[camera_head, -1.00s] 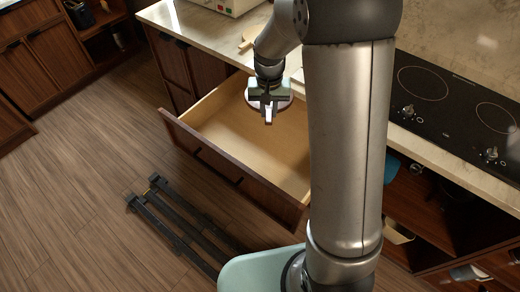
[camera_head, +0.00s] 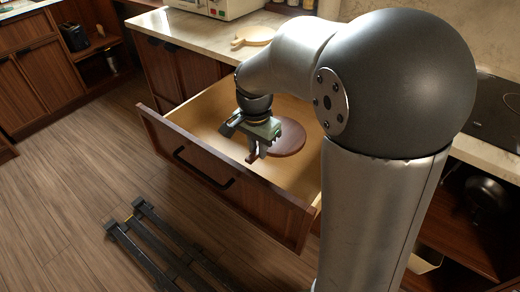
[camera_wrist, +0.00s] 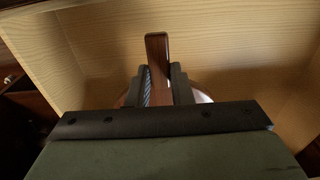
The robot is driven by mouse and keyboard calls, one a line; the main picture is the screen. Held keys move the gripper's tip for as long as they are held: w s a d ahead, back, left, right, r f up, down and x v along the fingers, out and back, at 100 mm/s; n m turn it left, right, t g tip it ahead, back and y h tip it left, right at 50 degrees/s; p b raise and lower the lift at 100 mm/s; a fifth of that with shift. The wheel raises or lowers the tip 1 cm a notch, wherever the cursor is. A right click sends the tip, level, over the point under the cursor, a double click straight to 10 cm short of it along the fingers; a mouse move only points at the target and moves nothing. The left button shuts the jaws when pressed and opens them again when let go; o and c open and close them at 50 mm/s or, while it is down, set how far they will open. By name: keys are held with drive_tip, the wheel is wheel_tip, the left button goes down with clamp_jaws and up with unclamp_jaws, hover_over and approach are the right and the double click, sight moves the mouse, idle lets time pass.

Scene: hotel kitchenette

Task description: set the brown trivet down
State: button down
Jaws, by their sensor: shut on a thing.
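The brown trivet (camera_head: 290,137) is a round dark-brown disc with a handle. In the head view it is over or in the open drawer (camera_head: 207,108); I cannot tell if it touches the drawer floor. My gripper (camera_head: 259,153) is at its left side. In the wrist view the trivet's handle (camera_wrist: 156,50) stands between the two fingers of my gripper (camera_wrist: 161,84), which are shut on it. Most of the disc is hidden behind the gripper there.
The drawer's front panel (camera_head: 225,180) and light wooden walls surround the gripper. The drawer floor shows no other objects.

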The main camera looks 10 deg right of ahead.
drive_tip(key=w+f, duration=0.1)
drive_tip(key=w, duration=0.1)
drive_tip(key=w+f, duration=0.1)
drive_tip(key=w, duration=0.1)
drive_tip(key=w+f, duration=0.1)
drive_tip(key=w, duration=0.1)
drive_tip(key=shift+w+d, duration=0.35)
drive_tip(key=shift+d, duration=0.05)
drive_tip(key=w+f, duration=0.5)
drive_tip(key=shift+d+f, duration=0.25)
drive_tip(key=shift+w+f, duration=0.15)
drive_tip(key=shift+f, duration=0.05)
drive_tip(key=shift+w+f+b, duration=0.15)
drive_tip(key=shift+f+b, duration=0.2)
drive_tip(key=shift+f, duration=1.3)
drive_tip(key=shift+f, duration=0.15)
drive_tip(key=c, duration=1.7)
unclamp_jaws()
drive_tip(key=shift+f, duration=0.1)
drive_tip(key=o, duration=0.4)
